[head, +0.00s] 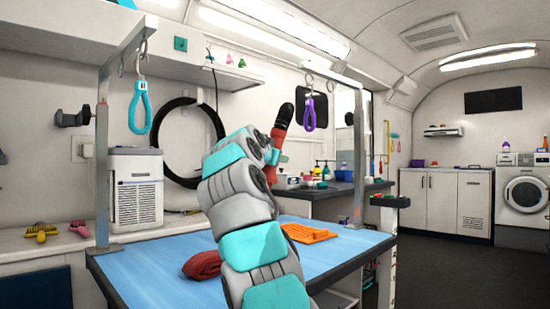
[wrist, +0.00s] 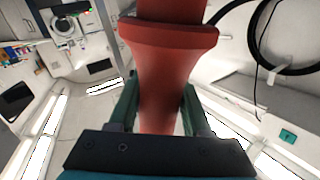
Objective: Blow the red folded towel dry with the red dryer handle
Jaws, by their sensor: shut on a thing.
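The red folded towel (head: 202,265) lies on the blue top of the grooming table (head: 150,268), partly hidden behind my arm. My gripper (head: 273,150) is raised well above the table and is shut on the red dryer handle (head: 280,136). The handle stands roughly upright, with a dark end (head: 284,115) pointing up, away from the towel. In the wrist view, the red handle (wrist: 165,75) runs between the two fingers of my gripper (wrist: 158,112). The far end of the dryer is outside that view.
An orange ridged item (head: 309,233) lies on the table's right part. A black ring-shaped hose (head: 163,150) hangs on the wall. The floor at right is clear.

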